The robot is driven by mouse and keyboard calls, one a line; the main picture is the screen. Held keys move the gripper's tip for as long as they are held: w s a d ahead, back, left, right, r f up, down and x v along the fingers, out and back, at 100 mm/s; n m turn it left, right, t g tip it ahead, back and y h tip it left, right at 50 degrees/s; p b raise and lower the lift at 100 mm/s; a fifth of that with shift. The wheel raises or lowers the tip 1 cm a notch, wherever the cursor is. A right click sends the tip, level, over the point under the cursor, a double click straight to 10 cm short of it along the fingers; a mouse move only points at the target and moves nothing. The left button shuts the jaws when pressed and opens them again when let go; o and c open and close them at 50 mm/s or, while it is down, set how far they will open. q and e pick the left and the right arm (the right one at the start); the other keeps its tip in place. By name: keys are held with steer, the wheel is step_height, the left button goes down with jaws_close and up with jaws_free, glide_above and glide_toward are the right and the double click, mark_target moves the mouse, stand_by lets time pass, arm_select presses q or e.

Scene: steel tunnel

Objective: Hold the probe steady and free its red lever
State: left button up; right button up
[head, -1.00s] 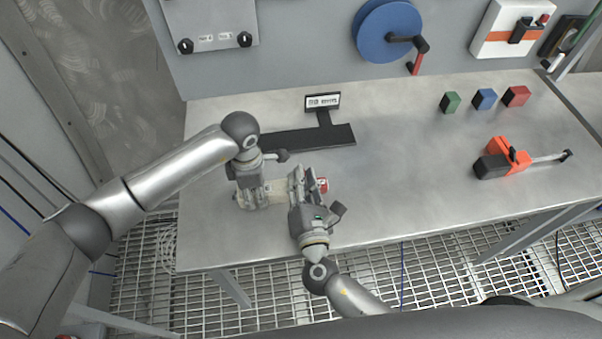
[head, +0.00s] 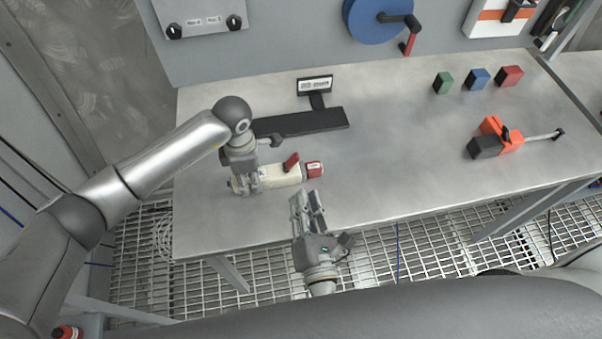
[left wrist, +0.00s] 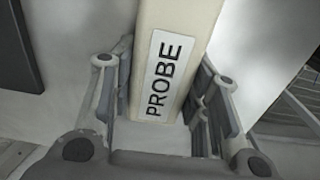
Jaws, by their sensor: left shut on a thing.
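The cream probe (head: 283,177) lies along the bench near its front edge, with a red cap (head: 314,170) at its right end. Its red lever (head: 291,161) sticks up at a slant from the top of the body. My left gripper (head: 246,185) is shut on the probe's left part. In the left wrist view the probe (left wrist: 172,20), with its PROBE label, lies between the fingers (left wrist: 160,105). My right gripper (head: 305,197) is just in front of the probe, apart from the lever; its fingers look parted and empty.
A black stand with a small sign (head: 314,86) is behind the probe. Green (head: 443,83), blue (head: 477,79) and red (head: 509,76) blocks stand at the back right. An orange and black tool (head: 497,139) lies at the right. The bench middle is clear.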

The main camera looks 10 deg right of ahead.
arm_select(q)
steer(key=o, duration=1.2)
